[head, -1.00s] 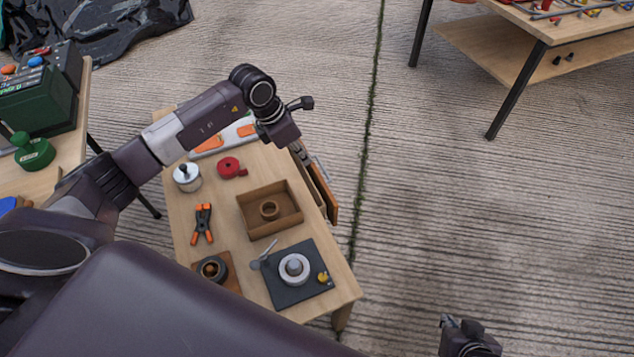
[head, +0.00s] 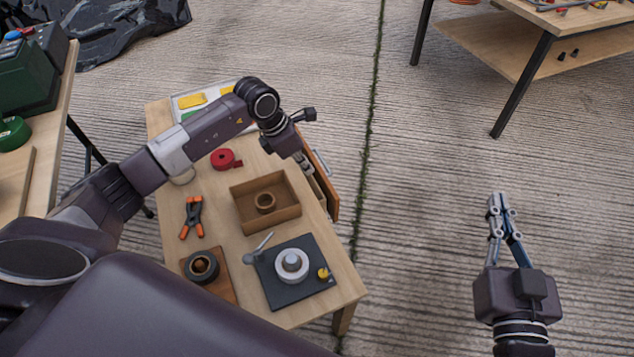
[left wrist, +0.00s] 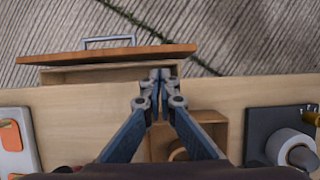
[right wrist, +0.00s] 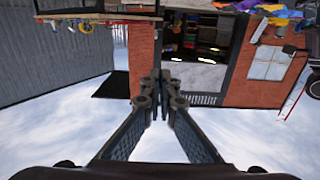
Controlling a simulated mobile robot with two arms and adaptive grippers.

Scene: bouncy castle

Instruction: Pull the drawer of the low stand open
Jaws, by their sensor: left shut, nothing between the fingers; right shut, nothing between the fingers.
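The low stand (head: 215,265) has a light wood top and stands left of centre in the head view. Its drawer (left wrist: 110,54) is partly open: the reddish-brown front stands away from the stand's edge and part of the pale inside shows. It also shows in the head view (head: 333,196), partly behind my gripper. The grey bar handle (left wrist: 108,41) is on the outer side of the front. My left gripper (head: 308,170) is shut and empty, over the drawer side of the stand; its tips (left wrist: 160,74) appear just inside the front. My right gripper (head: 496,198) is shut and empty, over the floor.
On the stand are a brown open box (head: 246,222), an orange-tipped clamp (head: 192,218), a red tape roll (head: 223,159) and a dark plate (head: 275,289). Another table (head: 590,30) stands at the back right. The floor between is clear.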

